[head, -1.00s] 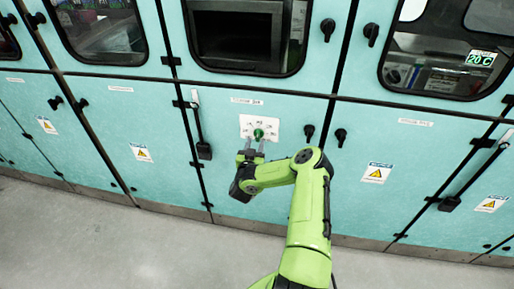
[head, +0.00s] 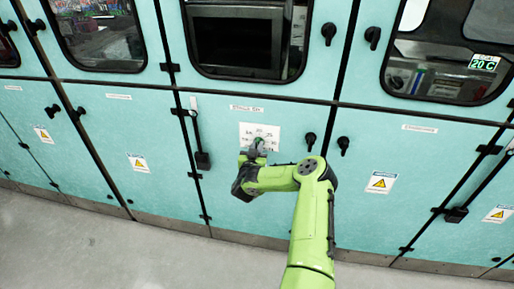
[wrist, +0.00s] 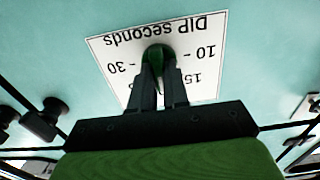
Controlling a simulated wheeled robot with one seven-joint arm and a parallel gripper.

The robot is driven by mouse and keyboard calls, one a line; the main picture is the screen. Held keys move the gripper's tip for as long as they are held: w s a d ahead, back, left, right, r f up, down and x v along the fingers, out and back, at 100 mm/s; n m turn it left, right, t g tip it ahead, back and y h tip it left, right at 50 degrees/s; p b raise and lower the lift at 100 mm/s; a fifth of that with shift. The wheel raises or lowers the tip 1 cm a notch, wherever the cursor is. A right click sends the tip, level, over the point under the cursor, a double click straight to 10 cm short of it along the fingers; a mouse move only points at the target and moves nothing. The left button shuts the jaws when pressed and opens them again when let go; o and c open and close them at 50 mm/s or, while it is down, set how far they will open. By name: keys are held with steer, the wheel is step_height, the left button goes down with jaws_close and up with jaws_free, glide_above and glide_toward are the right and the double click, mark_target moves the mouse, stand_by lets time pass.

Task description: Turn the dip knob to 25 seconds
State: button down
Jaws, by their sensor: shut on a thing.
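The dip knob (wrist: 157,57) is green and round, on a white dial plate (head: 272,132) fixed to the teal cabinet front. In the wrist view the plate (wrist: 208,38) appears upside down, with "DIP seconds" and the marks 10, 15 and 30 readable; other marks are hidden behind my fingers. My gripper (wrist: 158,75) is shut on the knob, one finger on each side of it. In the head view my gripper (head: 256,150) reaches the plate from below and covers much of the knob. I cannot tell which number the knob points to.
Black door handles (head: 310,140) stick out to the right of the plate. A dark lever with a box (head: 202,159) hangs to the left. A dark window (head: 235,40) is above, and a display reads 20 C (head: 484,64). The floor in front is clear.

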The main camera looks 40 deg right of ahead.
steer(key=shift+m+p, duration=0.35)
steer(key=shift+m, duration=0.05)
steer(key=shift+s+f+m+p, duration=0.1)
steer(key=shift+m+p, duration=0.75)
steer(key=shift+m, duration=1.15)
steer(key=shift+s+f+m+p, duration=0.1)
steer(key=shift+m+p, duration=0.75)
steer(key=shift+m, duration=1.15)
steer(key=c, duration=1.1)
jaws_free()
steer(key=shift+d+r, duration=0.1)
